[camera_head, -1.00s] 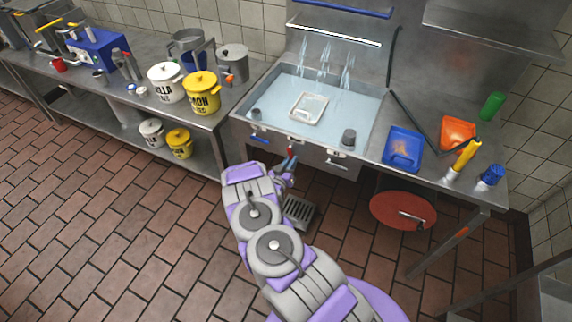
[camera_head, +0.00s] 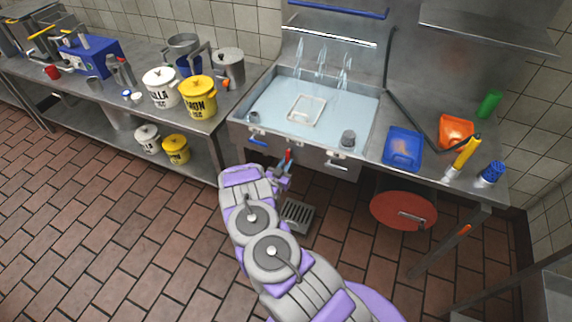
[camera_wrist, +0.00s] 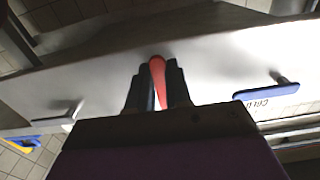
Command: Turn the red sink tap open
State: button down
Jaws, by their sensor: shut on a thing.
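The red tap handle (camera_head: 289,156) is on the front of the metal sink (camera_head: 243,115), between the blue handle (camera_head: 258,142) and a white-grey handle (camera_head: 336,165). My gripper (camera_head: 286,166) is at the red handle, below the sink's front edge. In the wrist view the dark fingers of my gripper (camera_wrist: 157,88) are shut on the red handle (camera_wrist: 157,70), one on each side. The blue handle (camera_wrist: 262,94) also shows to the right there.
The sink holds water and a pale tray (camera_head: 305,110), with several spouts at the back. A blue tray (camera_head: 403,148) and an orange container (camera_head: 456,132) stand to the right. A round red lid (camera_head: 404,210) is under the counter. The tiled floor (camera_head: 120,230) to the left is clear.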

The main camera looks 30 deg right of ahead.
jog(key=shift+s+f, duration=0.1)
jog(key=shift+f, duration=0.25)
jog(key=c, duration=1.3)
grip_release()
jog(key=shift+o, duration=1.3)
jog(key=shift+r, duration=0.2)
jog(key=shift+a, duration=0.1)
jog(key=p+v, duration=0.2)
jog(key=v, duration=1.5)
jog(key=shift+a+f, duration=0.1)
jog(key=shift+a, duration=0.05)
